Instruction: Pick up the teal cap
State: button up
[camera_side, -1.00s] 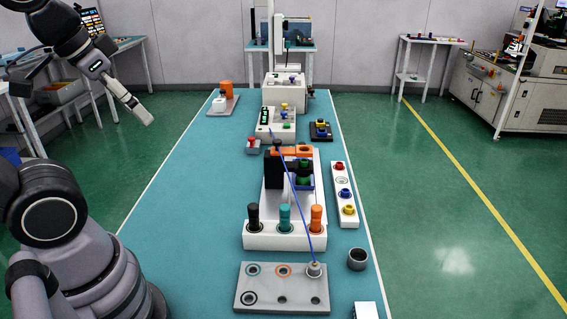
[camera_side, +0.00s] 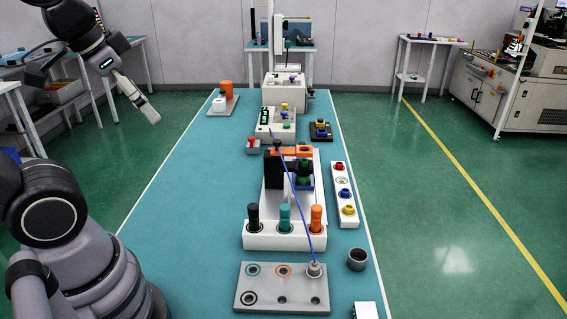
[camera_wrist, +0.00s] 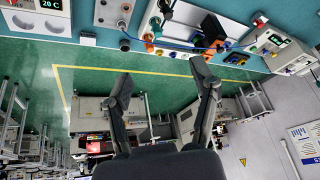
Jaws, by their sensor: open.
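The teal cap (camera_side: 284,218) stands upright in the front row of a white block (camera_side: 284,242), between a black cap (camera_side: 253,217) and an orange cap (camera_side: 316,218). My gripper (camera_side: 153,116) is at the upper left in the side view, raised and well away from the teal cap. In the wrist view my gripper (camera_wrist: 162,82) shows two dark fingers spread apart with nothing between them.
A grey plate (camera_side: 262,297) with ringed holes lies in front of the block. A thin blue cable (camera_side: 297,205) runs over the block to a small fitting (camera_side: 314,269). A dark cup (camera_side: 357,259) stands at right. The left part of the teal table (camera_side: 190,200) is clear.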

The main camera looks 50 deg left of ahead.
jog(key=w+d+f+m+g, duration=0.1)
jog(key=w+f+m+g, duration=0.15)
jog(key=w+m, duration=0.75)
jog(key=m+g, duration=0.2)
jog(key=m, duration=1.5)
send_near(285, 206)
jog(key=shift+m+y, duration=0.3)
jog(key=shift+y, duration=0.1)
jog(key=f, duration=0.3)
jog(key=s+f, duration=0.1)
jog(key=shift+d+f, duration=0.25)
jog(key=shift+w+a+f, duration=0.1)
jog(key=shift+w+f, duration=0.2)
jog(key=shift+f, duration=0.65)
jog(key=shift+w+a+f, duration=0.1)
jog(key=shift+w+f, duration=0.15)
jog(key=shift+f, duration=0.7)
jog(key=shift+w+f, duration=0.3)
jog(key=shift+f, duration=0.65)
jog(key=c, duration=0.8)
